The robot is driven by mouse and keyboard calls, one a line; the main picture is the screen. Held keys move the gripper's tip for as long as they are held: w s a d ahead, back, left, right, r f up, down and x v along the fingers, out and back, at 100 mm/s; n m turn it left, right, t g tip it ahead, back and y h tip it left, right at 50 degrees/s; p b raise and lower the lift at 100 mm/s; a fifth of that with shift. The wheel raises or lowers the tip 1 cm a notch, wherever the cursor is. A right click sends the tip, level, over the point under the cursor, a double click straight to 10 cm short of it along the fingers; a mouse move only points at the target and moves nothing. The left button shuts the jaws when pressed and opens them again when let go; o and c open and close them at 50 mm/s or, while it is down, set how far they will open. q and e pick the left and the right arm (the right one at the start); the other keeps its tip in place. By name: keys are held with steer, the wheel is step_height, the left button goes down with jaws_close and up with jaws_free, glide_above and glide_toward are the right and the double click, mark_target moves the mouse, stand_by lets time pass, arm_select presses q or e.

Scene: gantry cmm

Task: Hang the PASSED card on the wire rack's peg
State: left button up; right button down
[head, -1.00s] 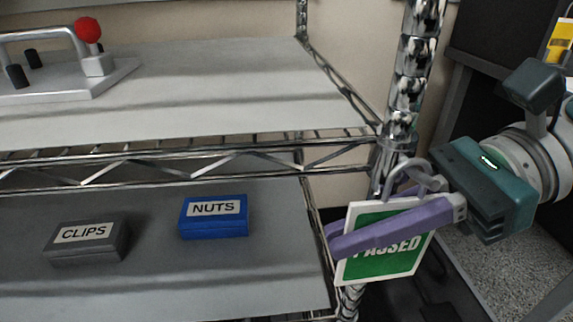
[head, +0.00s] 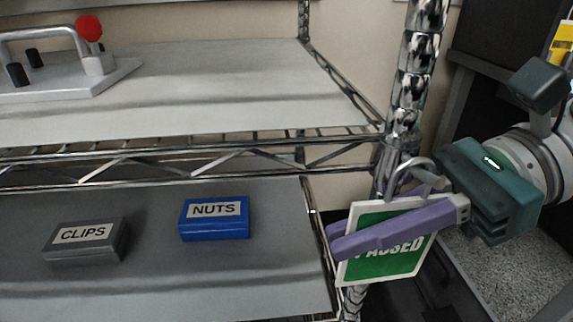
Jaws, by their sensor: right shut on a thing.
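The card hangs in front of the chrome post (head: 414,70) of the wire rack (head: 200,160), at the rack's right front corner. The hook loop is close to the post; I cannot tell whether it touches. The peg cannot be made out. My left gripper is not in view.
A blue NUTS box (head: 214,218) and a grey CLIPS box (head: 87,239) lie on the lower shelf (head: 160,285). A metal fixture with a red knob (head: 89,28) stands on the upper shelf (head: 220,85). Dark equipment (head: 500,45) stands behind at the right.

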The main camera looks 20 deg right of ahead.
steer(key=shift+s+d+f, duration=0.1)
steer(key=shift+f, duration=0.2)
steer(key=c, duration=1.2)
jaws_free()
steer(key=shift+c, duration=0.2)
steer(key=o, duration=0.3)
steer(key=shift+s, duration=0.15)
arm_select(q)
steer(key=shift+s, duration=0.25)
arm_select(e)
steer(key=shift+r, duration=0.1)
steer(key=shift+c, duration=1.1)
steer(key=shift+o, duration=2.2)
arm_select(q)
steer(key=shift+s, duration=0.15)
